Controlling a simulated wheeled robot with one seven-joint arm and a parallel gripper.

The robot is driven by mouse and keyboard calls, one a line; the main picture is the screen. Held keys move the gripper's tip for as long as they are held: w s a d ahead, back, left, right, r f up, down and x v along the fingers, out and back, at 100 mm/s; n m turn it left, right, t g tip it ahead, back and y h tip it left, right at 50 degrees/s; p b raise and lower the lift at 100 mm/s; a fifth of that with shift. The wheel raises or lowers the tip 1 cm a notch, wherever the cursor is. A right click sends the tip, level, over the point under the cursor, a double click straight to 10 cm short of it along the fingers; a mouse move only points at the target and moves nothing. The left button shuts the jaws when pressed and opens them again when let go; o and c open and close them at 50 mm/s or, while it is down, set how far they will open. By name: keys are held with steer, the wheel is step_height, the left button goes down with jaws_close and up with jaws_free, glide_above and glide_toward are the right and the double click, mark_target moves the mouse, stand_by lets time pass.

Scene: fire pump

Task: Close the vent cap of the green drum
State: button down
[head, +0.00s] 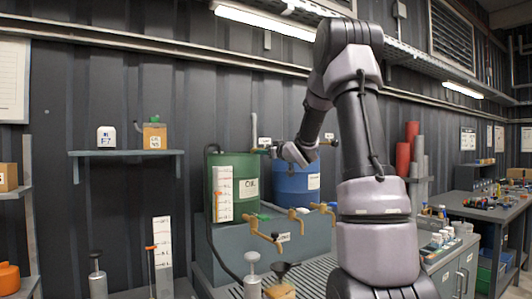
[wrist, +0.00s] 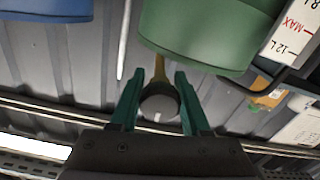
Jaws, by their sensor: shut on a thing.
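The green drum (head: 245,168) stands left of the blue drum (head: 297,186) in the head view. The underside or end of the green drum (wrist: 200,40) shows at the top of the wrist view. My gripper (wrist: 157,82) is shut on a round dark grey cap (wrist: 159,106) with a white mark, one green finger on each side. A brass stem runs behind this cap. In the head view my gripper (head: 279,151) is above and between the two drums, close to brass fittings; the cap itself is too small to make out there.
Brass taps (head: 265,234) stick out in front of the drums. A wall shelf (head: 125,153) with small containers is at the left. A workbench (head: 490,208) with tools is at the right. A ceiling light (wrist: 35,146) shows low in the wrist view.

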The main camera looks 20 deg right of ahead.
steer(key=shift+f, duration=0.15)
stand_by(0.3)
steer(key=shift+c, duration=1.8)
jaws_free()
steer(key=shift+s, duration=0.1)
steer(key=s+d, duration=0.2)
steer(key=s, duration=0.8)
steer(key=shift+s, duration=0.2)
